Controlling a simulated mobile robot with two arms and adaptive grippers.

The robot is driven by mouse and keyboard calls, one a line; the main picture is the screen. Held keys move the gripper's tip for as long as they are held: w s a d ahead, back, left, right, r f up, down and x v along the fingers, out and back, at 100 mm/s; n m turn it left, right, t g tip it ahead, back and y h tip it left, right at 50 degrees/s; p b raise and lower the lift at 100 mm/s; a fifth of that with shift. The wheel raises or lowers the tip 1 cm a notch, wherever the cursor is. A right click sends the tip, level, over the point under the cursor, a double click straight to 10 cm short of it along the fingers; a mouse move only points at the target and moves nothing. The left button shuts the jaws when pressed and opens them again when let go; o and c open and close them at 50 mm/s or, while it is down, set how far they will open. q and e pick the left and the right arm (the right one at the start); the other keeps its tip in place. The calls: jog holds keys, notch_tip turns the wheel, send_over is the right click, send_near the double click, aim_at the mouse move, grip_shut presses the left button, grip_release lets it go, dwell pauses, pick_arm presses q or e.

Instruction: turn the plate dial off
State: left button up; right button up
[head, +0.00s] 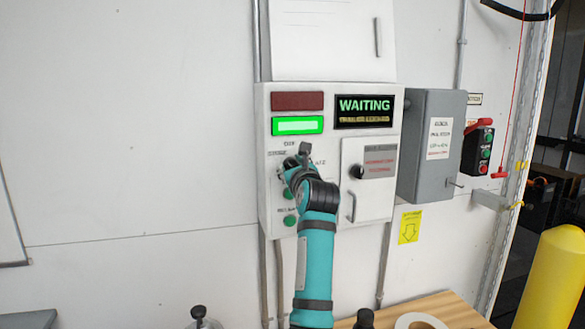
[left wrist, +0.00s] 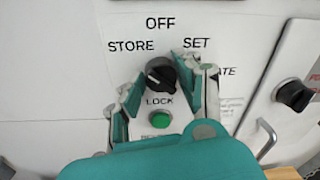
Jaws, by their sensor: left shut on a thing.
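The plate dial (left wrist: 160,73) is a round black knob on the white control panel (head: 266,190). In the left wrist view, OFF is printed above it, STORE at upper left, SET at upper right and LOCK below. I cannot tell for sure which label its pointer faces. My left gripper (left wrist: 168,78) is shut on the dial, one teal-and-grey finger on each side. In the head view my left gripper (head: 302,165) covers most of the dial. My right gripper is not in view.
A green button (left wrist: 159,119) sits just below the dial. A small door (head: 378,205) with a black knob (head: 357,172) is to the right. A green lamp (head: 297,125) is lit above, beside a WAITING display (head: 364,111). A grey box (head: 428,150) juts out farther right.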

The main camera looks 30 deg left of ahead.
pick_arm(q)
jog(key=shift+m, duration=0.3)
jog(key=m+p, duration=0.1)
jog(key=m, duration=0.3)
jog(key=shift+r, duration=0.15)
jog(key=m+p, duration=0.2)
jog(key=m, duration=0.1)
jog(key=shift+d+m+g, duration=0.1)
jog(key=shift+m+g, duration=0.3)
jog(key=shift+w+m+p, duration=0.1)
jog(key=shift+m+p, duration=0.2)
jog(key=shift+m, duration=0.2)
jog(key=o, duration=1.1)
jog(key=shift+o, duration=0.2)
